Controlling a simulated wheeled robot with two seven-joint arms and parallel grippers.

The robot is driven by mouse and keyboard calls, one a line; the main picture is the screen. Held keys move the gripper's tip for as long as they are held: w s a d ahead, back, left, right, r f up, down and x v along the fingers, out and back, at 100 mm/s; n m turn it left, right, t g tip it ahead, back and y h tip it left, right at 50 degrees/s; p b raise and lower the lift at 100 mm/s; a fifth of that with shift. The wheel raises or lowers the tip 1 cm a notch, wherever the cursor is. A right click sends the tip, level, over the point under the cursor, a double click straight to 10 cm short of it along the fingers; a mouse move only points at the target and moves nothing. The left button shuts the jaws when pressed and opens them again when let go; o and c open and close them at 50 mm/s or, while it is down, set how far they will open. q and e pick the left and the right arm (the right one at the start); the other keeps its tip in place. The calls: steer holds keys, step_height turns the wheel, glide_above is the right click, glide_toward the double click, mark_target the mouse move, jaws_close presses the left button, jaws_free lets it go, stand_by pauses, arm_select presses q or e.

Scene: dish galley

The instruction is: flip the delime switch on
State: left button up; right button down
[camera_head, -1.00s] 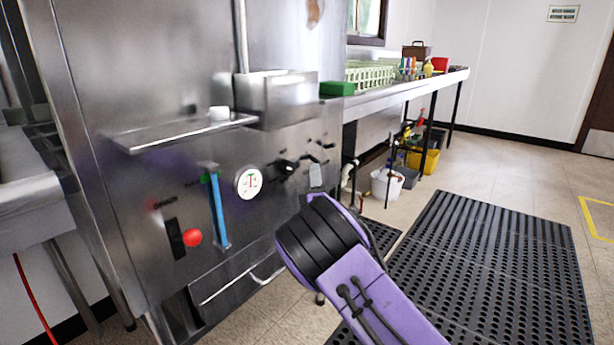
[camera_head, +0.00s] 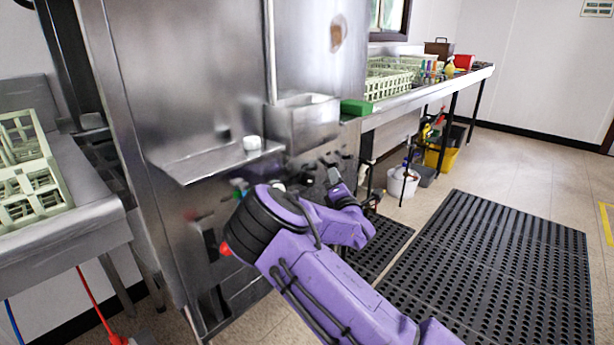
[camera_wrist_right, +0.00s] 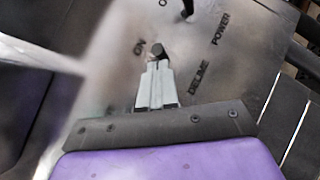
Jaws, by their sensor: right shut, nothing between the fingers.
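The delime switch (camera_wrist_right: 157,50) is a small black toggle on the steel panel in the right wrist view, between the "ON" and "DELIME" lettering. My right gripper (camera_wrist_right: 156,66) is shut and empty, its grey fingertips right at the toggle. Whether they touch it I cannot tell, and the fingertips partly cover its near side. The toggle's on or off position is not clear. In the head view my right gripper (camera_head: 333,176) is small, in front of the machine's control panel, and my purple arm covers much of the panel. My left gripper is not in view.
A second black toggle (camera_wrist_right: 187,9) sits by the "POWER" lettering. A steel shelf (camera_head: 222,162) and a steel box (camera_head: 302,125) jut from the machine above my arm. A red knob (camera_head: 226,248) is partly behind my arm. Floor mats (camera_head: 490,255) lie to the right.

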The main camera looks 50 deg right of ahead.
steer(key=a+v, duration=0.1)
steer(key=v, duration=1.2)
steer(key=shift+w+r, duration=0.2)
steer(key=shift+w, duration=0.05)
steer(key=shift+a, duration=0.15)
